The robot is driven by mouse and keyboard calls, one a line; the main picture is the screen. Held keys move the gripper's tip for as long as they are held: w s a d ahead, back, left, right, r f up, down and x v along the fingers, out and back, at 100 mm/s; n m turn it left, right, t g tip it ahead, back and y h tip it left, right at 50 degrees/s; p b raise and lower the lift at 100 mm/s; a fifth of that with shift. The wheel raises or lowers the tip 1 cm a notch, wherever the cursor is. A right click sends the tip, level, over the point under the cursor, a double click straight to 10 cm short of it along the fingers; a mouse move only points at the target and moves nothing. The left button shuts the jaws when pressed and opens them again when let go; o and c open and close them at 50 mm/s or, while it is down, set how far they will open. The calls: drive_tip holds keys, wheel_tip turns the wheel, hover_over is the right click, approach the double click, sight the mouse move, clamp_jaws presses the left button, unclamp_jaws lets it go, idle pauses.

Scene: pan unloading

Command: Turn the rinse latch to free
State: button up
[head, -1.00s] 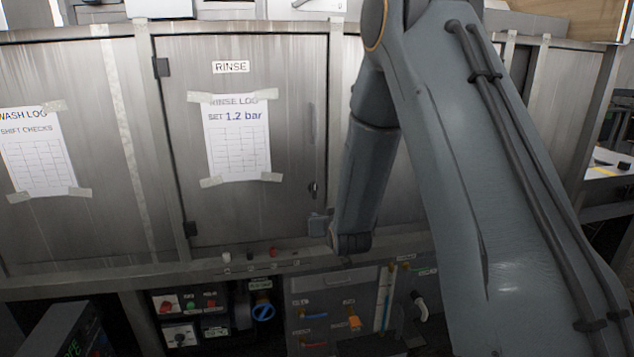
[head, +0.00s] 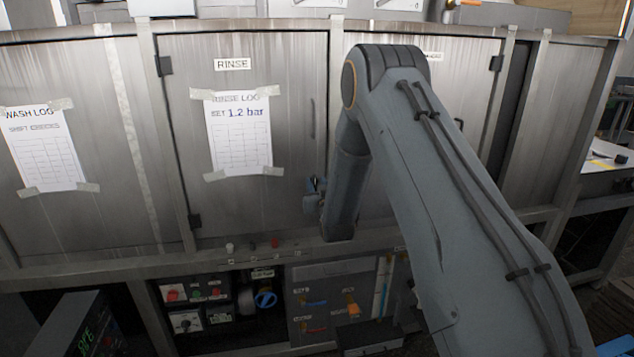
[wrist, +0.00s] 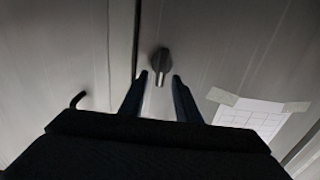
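The rinse latch (wrist: 161,66) is a small dark knob with a lighter grip bar, beside the door seam in the wrist view. Its bar points toward the bottom of that picture. My gripper (wrist: 160,76) is open, with one finger on each side of the bar's lower end and visible gaps between. I cannot tell how deep the fingers reach. In the head view my gripper (head: 315,190) is at the right edge of the rinse door (head: 285,110) and hides the latch.
The rinse log sheet (head: 238,135) is taped on the door; it also shows in the wrist view (wrist: 250,116). A dark hooked handle (wrist: 78,99) is at the left there. Below the doors are a ledge with small knobs and a control panel with a blue valve (head: 265,299).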

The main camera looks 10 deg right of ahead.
drive_tip(key=shift+w, duration=0.25)
clamp_jaws()
